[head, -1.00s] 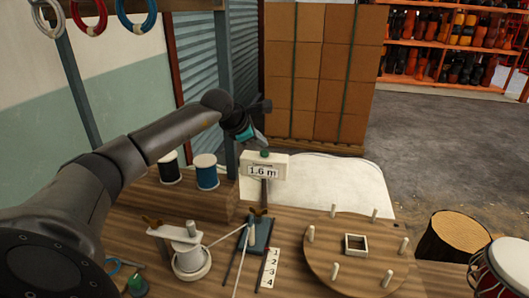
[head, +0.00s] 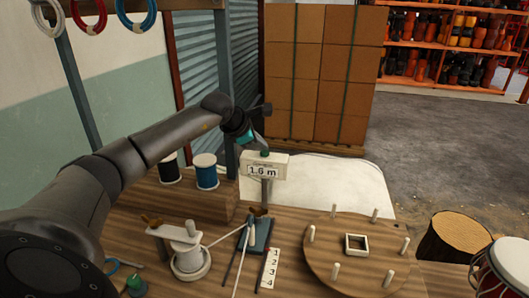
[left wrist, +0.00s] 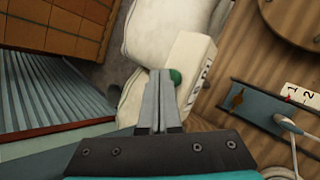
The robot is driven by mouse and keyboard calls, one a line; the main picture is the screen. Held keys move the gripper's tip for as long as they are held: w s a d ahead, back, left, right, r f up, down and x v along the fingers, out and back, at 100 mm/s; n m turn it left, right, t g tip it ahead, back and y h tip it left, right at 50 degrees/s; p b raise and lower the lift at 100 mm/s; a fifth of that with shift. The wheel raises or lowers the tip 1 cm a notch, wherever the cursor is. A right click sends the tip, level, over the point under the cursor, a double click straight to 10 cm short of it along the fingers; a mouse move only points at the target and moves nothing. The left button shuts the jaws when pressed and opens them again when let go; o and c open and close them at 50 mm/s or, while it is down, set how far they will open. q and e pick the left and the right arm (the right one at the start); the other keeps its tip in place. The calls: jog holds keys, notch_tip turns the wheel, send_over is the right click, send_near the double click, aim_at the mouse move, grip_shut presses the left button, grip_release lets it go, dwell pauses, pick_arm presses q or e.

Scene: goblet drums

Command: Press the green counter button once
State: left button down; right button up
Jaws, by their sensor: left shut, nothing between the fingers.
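The counter (head: 265,165) is a white box on a post, with a display reading 1.6 m. Its green button (head: 265,152) sits on top. In the left wrist view the green button (left wrist: 175,76) shows just right of the fingertips, against the white counter box (left wrist: 188,72). My left gripper (head: 262,145) is shut and empty, its fingertips at the button from above and the left. The fingers also show in the left wrist view (left wrist: 161,75). I cannot tell whether they touch the button. My right gripper is out of view.
The wooden bench (head: 200,282) holds blue and black spools (head: 206,172), a white cord spool (head: 190,258), a blue clamp base (head: 257,236), a numbered strip (head: 269,269) and a round pegboard (head: 320,262). A drum (head: 508,265) stands at right. Stacked boxes (head: 320,75) are behind.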

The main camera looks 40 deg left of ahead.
pick_arm(q)
jog(key=shift+f+b, duration=0.3)
jog(key=shift+f, duration=0.25)
dwell(0.5)
jog(key=shift+r+p, duration=0.75)
jog(key=shift+r, duration=0.25)
notch_tip(320, 180, up, 5)
jog(key=p, duration=0.3)
jog(key=shift+p, duration=0.35)
dwell(0.4)
